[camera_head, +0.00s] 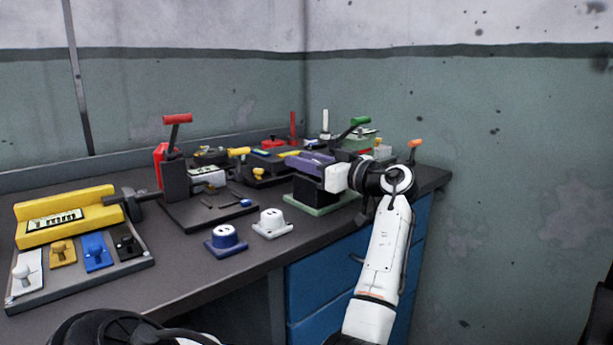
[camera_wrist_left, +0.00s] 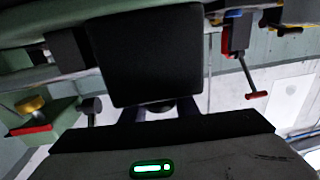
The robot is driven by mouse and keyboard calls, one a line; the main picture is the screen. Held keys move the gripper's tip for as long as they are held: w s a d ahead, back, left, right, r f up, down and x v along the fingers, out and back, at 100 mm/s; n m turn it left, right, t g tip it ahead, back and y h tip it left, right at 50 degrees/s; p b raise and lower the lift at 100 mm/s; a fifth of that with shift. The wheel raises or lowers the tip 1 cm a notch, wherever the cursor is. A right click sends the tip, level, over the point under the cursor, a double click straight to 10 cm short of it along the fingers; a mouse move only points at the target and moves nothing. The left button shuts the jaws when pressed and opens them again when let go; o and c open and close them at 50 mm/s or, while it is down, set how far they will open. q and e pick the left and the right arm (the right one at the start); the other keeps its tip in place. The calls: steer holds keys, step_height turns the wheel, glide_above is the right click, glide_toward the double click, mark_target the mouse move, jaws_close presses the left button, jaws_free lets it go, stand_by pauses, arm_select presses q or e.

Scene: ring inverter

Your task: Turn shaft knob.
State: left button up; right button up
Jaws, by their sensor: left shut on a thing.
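My left gripper (camera_head: 338,177) is at the right end of a purple and black device on a green base (camera_head: 322,207). It is shut on the shaft knob there, which the white jaws and wrist hide in the head view. A green-tipped lever (camera_head: 358,122) rises behind this device. In the left wrist view a black block (camera_wrist_left: 145,55) fills the middle, close to the camera, with a rounded dark part partly showing below it. The grip itself is not clear there. My right gripper is out of view.
A red-handled press (camera_head: 176,170) stands left of the device. Blue (camera_head: 225,240) and white (camera_head: 271,224) socket blocks sit near the table's front edge. A yellow gauge block (camera_head: 68,217) and a tray of several knobs are at the far left. The wall closes the back.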

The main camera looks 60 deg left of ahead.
arm_select(q)
steer(key=shift+s+d+n+g+h+b, duration=0.1)
steer(key=shift+s+n+g+h+b, duration=0.15)
steer(key=shift+n+g, duration=0.35)
steer(key=shift+s+d+n+g+h+b, duration=0.15)
steer(key=shift+n+g+h, duration=0.2)
steer(key=shift+g, duration=0.55)
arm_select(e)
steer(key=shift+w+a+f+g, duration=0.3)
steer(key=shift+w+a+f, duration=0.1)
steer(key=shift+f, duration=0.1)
arm_select(q)
steer(key=shift+w+a, duration=0.1)
steer(key=o, duration=1.1)
steer(key=shift+c, duration=0.2)
steer(key=shift+w+d, duration=0.25)
steer(key=shift+d, duration=0.15)
steer(key=v, duration=0.9)
steer(key=shift+d+p, duration=0.2)
steer(key=shift+p, duration=0.25)
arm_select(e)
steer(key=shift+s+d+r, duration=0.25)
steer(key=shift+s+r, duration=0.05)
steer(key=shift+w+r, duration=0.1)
